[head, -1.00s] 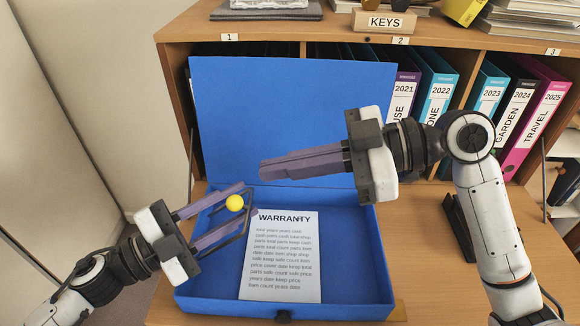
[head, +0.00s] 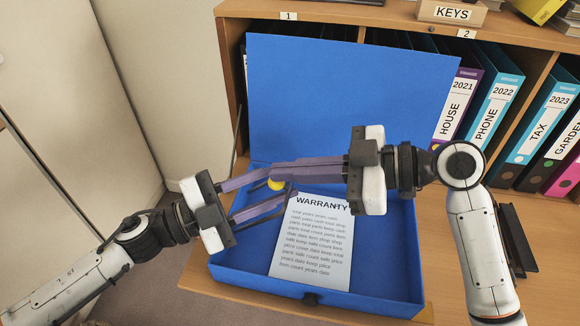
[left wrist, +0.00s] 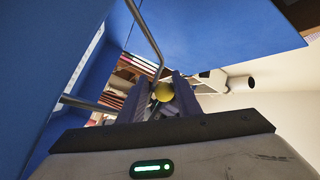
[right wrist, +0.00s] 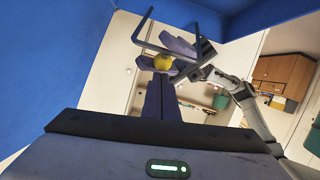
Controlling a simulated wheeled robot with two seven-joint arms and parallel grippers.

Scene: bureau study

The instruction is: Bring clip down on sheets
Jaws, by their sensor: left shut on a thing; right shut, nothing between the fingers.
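The wire clip with a yellow knob (head: 275,184) stands raised over the left part of the open blue box file (head: 385,262). Its bent wire also shows in the left wrist view (left wrist: 150,35) and the right wrist view (right wrist: 139,27). My left gripper (head: 280,185) is shut on the yellow knob, one finger on each side. My right gripper (head: 273,172) is shut and empty, its tips close to the knob; whether they touch it I cannot tell. The white sheets, headed WARRANTY (head: 315,240), lie flat in the box. Fingers hide part of the clip.
The box's blue lid (head: 350,100) stands open at the back. Behind it are shelves of binders (head: 490,105) and a KEYS block (head: 452,12). A dark stand (head: 515,238) is at the right; the desk between it and the box is clear.

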